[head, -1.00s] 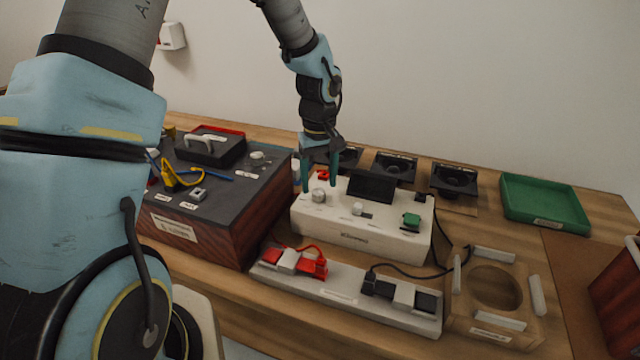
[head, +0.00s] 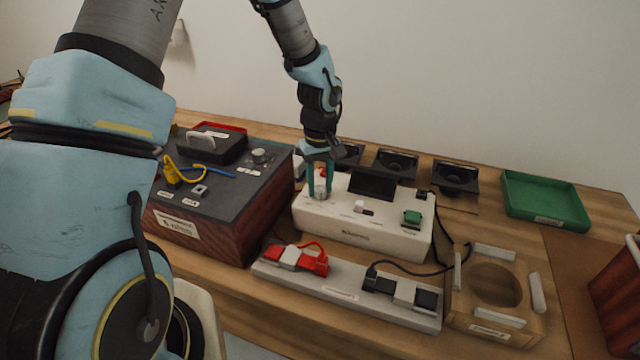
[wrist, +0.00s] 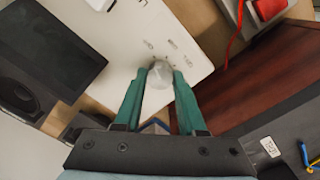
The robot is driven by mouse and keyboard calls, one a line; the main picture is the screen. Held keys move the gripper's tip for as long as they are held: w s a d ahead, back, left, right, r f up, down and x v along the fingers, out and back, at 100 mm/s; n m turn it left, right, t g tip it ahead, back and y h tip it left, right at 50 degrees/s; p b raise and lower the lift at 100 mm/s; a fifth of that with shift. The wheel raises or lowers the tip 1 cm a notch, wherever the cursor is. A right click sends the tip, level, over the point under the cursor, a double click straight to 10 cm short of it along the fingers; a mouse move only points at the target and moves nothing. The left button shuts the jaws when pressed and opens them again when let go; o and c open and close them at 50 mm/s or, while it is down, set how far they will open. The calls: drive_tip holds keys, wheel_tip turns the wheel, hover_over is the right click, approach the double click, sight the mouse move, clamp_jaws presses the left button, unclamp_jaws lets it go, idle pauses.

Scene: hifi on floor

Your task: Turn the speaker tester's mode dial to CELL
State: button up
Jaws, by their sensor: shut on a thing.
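The speaker tester is a white box (head: 370,224) with a dark screen (head: 373,183) on top, in the middle of the bench in the head view. Its mode dial, a pale round knob (wrist: 160,75), is at the left end of the top face. My gripper (head: 320,190) points down over that end. In the wrist view its two green fingers (wrist: 161,72) are shut on the dial, one on each side. The small markings around the dial show in the wrist view but are too small to read, and I cannot tell which one the dial points to.
A dark-topped wooden box (head: 215,200) with a yellow cable stands close on the left. Speakers (head: 455,176) and a green tray (head: 545,198) are behind and right.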

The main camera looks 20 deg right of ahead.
clamp_jaws()
drive_tip(key=shift+m, duration=0.4)
drive_tip(key=m, duration=0.2)
drive_tip(key=shift+m, duration=0.4)
drive_tip(key=m, duration=0.4)
drive_tip(key=shift+r+m, duration=0.1)
drive_tip(key=shift+m, duration=0.2)
drive_tip(key=m+p, duration=0.1)
drive_tip(key=m, duration=0.4)
drive_tip(key=m+p, duration=0.1)
drive_tip(key=m, duration=0.3)
drive_tip(key=shift+d, duration=0.1)
drive_tip(key=shift+m, duration=0.4)
